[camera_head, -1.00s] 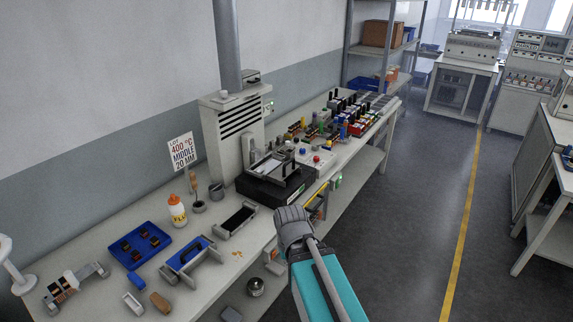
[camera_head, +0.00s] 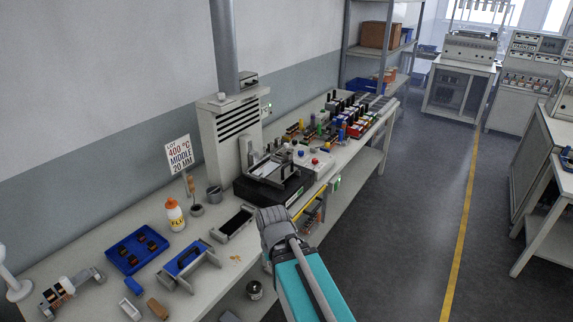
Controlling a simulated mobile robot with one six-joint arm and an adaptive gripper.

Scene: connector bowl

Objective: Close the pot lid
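The pot appears to be the black box-shaped unit (camera_head: 254,193) on the workbench, in front of the grey vented cabinet. A metal frame with a pale plate (camera_head: 268,169) sits on its top; I cannot tell which part is the lid or how far it stands open. My gripper (camera_head: 272,222) is the grey end of my teal arm. It is in front of the pot near the bench's front edge, seemingly apart from it. Its fingers are not clear at this size, so I cannot tell whether it is open or shut.
A black rectangular tray (camera_head: 233,222) lies left of my gripper. A blue-topped fixture (camera_head: 187,262), an orange-capped bottle (camera_head: 174,214) and a blue tray of parts (camera_head: 136,251) stand further left. Coloured connectors (camera_head: 340,122) crowd the bench's far end. The aisle floor at right is clear.

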